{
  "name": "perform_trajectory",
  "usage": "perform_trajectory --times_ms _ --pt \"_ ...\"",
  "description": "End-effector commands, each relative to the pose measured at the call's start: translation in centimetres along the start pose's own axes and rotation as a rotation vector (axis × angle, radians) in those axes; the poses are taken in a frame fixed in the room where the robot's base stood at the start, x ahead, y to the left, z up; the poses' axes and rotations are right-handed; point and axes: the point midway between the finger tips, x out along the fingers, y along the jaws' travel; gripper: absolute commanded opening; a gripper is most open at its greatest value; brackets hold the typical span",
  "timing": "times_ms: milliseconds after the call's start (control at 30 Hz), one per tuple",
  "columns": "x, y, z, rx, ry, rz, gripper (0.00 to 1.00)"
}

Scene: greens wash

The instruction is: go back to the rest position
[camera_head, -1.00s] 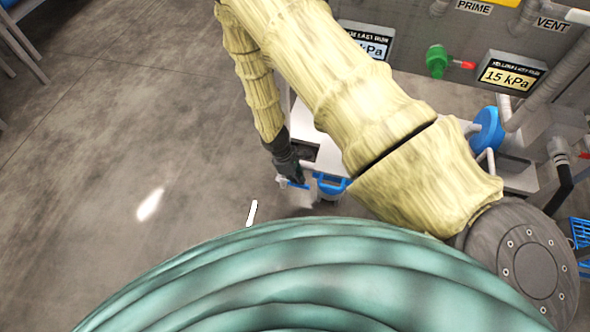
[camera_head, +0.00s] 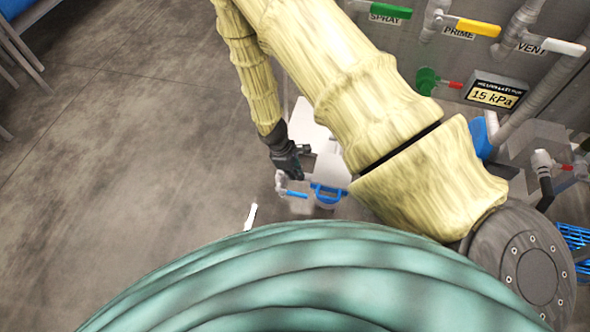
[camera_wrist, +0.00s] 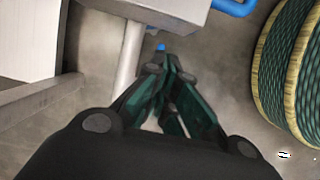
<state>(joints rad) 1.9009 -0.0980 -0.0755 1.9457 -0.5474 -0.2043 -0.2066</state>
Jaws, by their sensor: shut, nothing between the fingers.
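My gripper (camera_head: 288,163) hangs at the end of my bent, yellow-sleeved arm in the head view, left of a white stand with blue-handled parts. In the wrist view my gripper (camera_wrist: 172,68) has its dark green fingers together at the tips, with nothing between them. Whether it touches the stand cannot be told from the head view.
A white stand (camera_head: 318,125) with a blue handle (camera_head: 328,192) is close beside my gripper. Behind it is a grey panel with a green SPRAY valve handle (camera_head: 391,11), a yellow PRIME handle (camera_head: 478,27) and a 15 kPa gauge (camera_head: 493,93). Open floor (camera_head: 130,150) lies to the left.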

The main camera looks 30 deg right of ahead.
Motion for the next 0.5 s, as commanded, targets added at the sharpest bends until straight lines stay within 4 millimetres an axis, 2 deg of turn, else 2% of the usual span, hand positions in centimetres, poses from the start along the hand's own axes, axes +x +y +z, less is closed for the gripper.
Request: perform_trajectory --times_ms 33,200,500 --pt "-1.1 0.0 0.3 0.001 0.001 0.000 0.00" --pt "-2.8 0.0 0.9 0.000 0.000 0.000 0.00" --pt "-3.5 0.0 1.1 -0.001 0.000 0.000 0.00"
